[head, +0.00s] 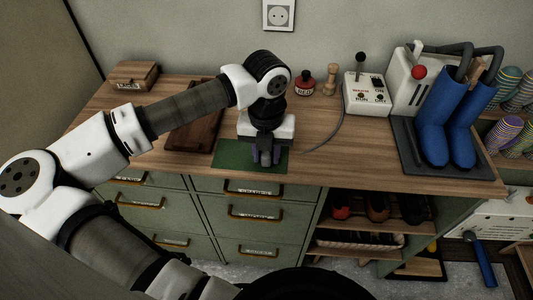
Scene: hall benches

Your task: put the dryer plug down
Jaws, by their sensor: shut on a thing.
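My gripper (267,159) is low over the green mat (228,152) at the front edge of the wooden bench. It points down and is shut on the dryer plug, which is mostly hidden between the fingers. I cannot tell whether the plug touches the mat. A grey cord (334,133) runs from beside the white control box (365,95) along the bench top towards my gripper. The boot dryer (405,84) stands at the right with blue boots (436,125) on it. A wall socket (279,14) is above the bench.
A dark wooden tray (190,132) lies left of the mat, and a wooden box (133,76) stands at the back left. A red-and-black tin (305,84) and a wooden peg-shaped thing (330,79) stand behind. Bare bench top lies right of the mat. Drawers (255,213) are below.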

